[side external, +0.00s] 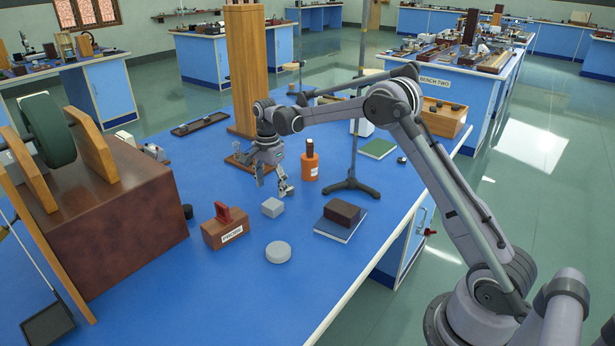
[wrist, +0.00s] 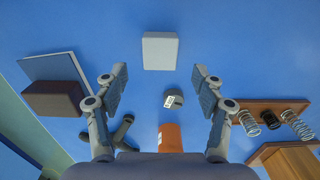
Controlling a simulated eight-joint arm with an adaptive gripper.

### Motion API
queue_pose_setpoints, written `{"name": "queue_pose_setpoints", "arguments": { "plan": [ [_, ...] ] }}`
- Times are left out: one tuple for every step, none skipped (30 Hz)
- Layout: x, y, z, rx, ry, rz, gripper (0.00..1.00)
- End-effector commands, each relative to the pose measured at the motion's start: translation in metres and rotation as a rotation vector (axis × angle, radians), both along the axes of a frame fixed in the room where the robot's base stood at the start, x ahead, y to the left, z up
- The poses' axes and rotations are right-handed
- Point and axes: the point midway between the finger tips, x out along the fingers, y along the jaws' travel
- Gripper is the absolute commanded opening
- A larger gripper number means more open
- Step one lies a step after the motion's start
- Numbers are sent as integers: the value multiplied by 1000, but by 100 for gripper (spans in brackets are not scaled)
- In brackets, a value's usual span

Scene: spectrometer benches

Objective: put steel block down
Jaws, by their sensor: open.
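The steel block (side external: 272,207), a small light-grey block, rests on the blue bench top. In the wrist view it lies at the top middle (wrist: 160,50), beyond my fingertips and apart from them. My gripper (side external: 272,184) points down over the bench, just behind the block in the side view. Its two fingers are spread wide, with nothing held between them in the wrist view (wrist: 160,88). No face of the block that shows is touched by a finger.
An orange bottle (side external: 309,167) with a dark top stands close to my gripper. A stand with a dark foot (side external: 350,187), a brown block on a book (side external: 342,213), a grey disc (side external: 278,251) and a labelled brown box (side external: 225,230) surround the block. Bench is bare at front.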

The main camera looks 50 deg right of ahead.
Motion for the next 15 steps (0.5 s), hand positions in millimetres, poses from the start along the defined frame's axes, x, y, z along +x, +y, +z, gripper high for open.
{"name": "queue_pose_setpoints", "arguments": {
  "plan": [
    [0,0,11,0,0,0,69],
    [0,0,16,0,0,0,69],
    [0,0,23,0,0,0,69],
    [0,0,27,0,0,0,69],
    [0,0,32,0,0,0,69],
    [0,0,37,0,0,0,69],
    [0,0,40,0,0,0,69],
    [0,0,43,0,0,0,69],
    [0,0,46,0,0,0,69],
    [0,0,48,0,0,0,69],
    [0,0,50,0,0,1,69],
    [-1,1,53,0,-1,4,69],
    [-1,1,55,-1,-4,9,69],
    [-3,2,58,-1,-7,17,69],
    [-5,4,62,-3,-14,36,69]
  ]
}}
